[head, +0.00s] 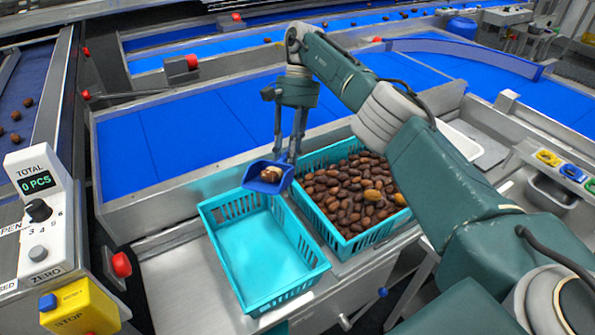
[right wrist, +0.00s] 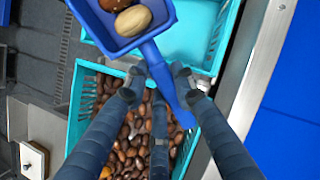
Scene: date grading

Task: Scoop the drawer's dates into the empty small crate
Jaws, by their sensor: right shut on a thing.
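My right gripper (head: 288,153) is shut on the handle of a blue scoop (head: 262,184). The scoop is above the back edge of the empty small turquoise crate (head: 262,250). A few dates lie in the scoop; the right wrist view shows a pale date (right wrist: 133,20) and a darker one in the scoop pan (right wrist: 117,42). Another turquoise crate (head: 372,239), full of brown dates (head: 345,195), stands right beside the empty one. My left gripper is not in view.
A counter box (head: 38,215) reading 0 PCS and a yellow stop box (head: 78,308) stand at the left. Blue conveyor belts (head: 190,135) run behind the crates. A metal tray (head: 552,190) and coloured buttons are at the right.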

